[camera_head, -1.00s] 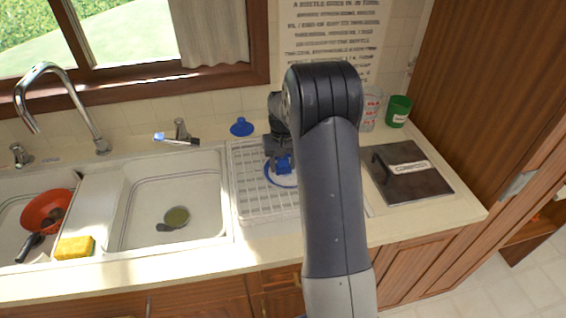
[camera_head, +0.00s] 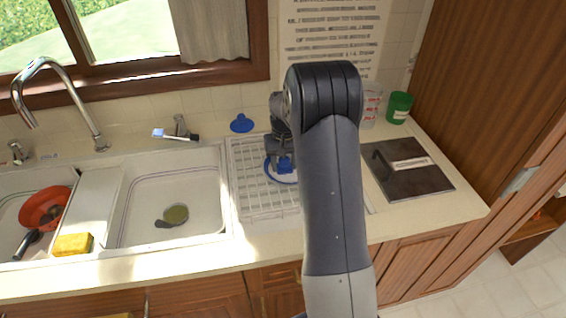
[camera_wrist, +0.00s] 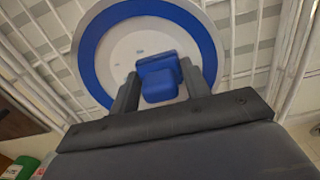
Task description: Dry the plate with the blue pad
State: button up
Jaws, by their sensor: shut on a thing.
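The plate, white with a blue rim (camera_wrist: 88,50), lies on the white drying rack (camera_head: 250,200). In the head view only part of the plate (camera_head: 271,174) shows, as my gripper and arm cover the rest. My gripper (camera_wrist: 160,80) is shut on the blue pad (camera_wrist: 158,84), a small blue block. It holds the pad over the plate's white middle; I cannot tell whether the pad touches the plate. In the head view the pad (camera_head: 285,165) shows below my gripper (camera_head: 283,155).
Left of the rack is a sink basin (camera_head: 150,205) with a small green round thing. A blue stopper-like thing (camera_head: 241,123) stands behind the rack. A dark board (camera_head: 420,180) lies to the right, with a green cup (camera_head: 399,107) and a clear measuring cup (camera_head: 371,106) behind.

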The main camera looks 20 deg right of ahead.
jog(key=shift+s+d+r, duration=0.1)
jog(key=shift+s+d, duration=0.05)
jog(key=shift+d, duration=0.6)
jog(key=shift+s+d, duration=0.15)
jog(key=shift+d, duration=0.7)
jog(key=shift+w+a+f, duration=0.1)
jog(key=shift+a+f, duration=0.1)
jog(key=shift+a, duration=0.75)
jog(key=shift+w+a+f, duration=0.1)
jog(key=shift+a+f, duration=0.1)
jog(key=shift+a, duration=0.7)
jog(key=shift+r+p, duration=0.35)
jog(key=shift+r, duration=0.3)
jog(key=shift+w+r+p, duration=0.1)
jog(key=shift+r+p, duration=1.4)
jog(key=shift+r, duration=0.95)
jog(key=shift+r, duration=0.1)
